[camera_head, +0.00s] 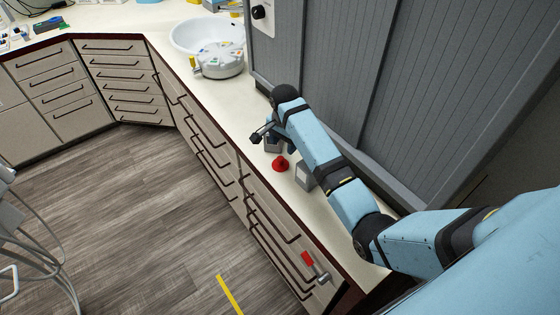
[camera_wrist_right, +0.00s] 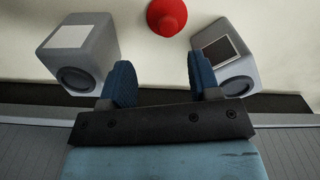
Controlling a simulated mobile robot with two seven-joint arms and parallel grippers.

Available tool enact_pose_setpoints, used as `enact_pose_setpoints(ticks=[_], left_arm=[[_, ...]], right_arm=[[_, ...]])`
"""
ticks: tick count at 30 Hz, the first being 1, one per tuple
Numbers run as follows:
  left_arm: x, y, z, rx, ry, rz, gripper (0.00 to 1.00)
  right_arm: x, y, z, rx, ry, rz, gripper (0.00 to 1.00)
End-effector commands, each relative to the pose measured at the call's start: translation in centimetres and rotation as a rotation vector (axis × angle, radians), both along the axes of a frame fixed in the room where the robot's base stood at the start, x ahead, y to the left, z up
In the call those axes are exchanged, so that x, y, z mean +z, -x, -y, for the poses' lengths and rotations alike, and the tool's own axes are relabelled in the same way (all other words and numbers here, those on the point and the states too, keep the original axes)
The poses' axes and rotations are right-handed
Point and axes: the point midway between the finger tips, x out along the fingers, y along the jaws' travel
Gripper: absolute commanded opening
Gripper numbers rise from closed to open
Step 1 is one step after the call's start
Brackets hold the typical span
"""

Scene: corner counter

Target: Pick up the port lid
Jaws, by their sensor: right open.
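A small red piece with a flared base and a knob, which I take for the port lid (camera_head: 280,164), sits on the counter near its front edge. It also shows at the top of the right wrist view (camera_wrist_right: 166,17), partly cut off by the frame. My right gripper (camera_head: 262,133) is above the counter, beyond the red piece in the head view. In the wrist view the right gripper (camera_wrist_right: 161,78) has its blue fingers spread with nothing between them; the red piece lies apart from them. My left gripper is not in view.
Two grey boxes stand by the red piece: a light-topped one (camera_head: 305,177) and one partly hidden by my arm (camera_head: 272,146). In the wrist view they flank the fingers. A grey round device (camera_head: 219,62) and white basin (camera_head: 188,36) are farther along. A grey cabinet (camera_head: 350,75) borders the counter.

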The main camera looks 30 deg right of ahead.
Motion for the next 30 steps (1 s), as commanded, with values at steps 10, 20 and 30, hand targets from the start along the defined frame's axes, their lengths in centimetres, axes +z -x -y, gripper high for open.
enact_pose_setpoints(ticks=[10,20,30], left_arm=[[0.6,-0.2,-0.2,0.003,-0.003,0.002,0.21],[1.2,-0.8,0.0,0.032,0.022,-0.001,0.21],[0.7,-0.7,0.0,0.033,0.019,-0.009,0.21]], right_arm=[[-3.2,-0.2,-0.2,0.0,0.0,-0.001,0.57],[-7.5,-0.5,-0.7,-0.001,-0.001,0.0,0.57],[-7.8,-0.5,-0.7,-0.001,-0.001,0.002,0.38]])
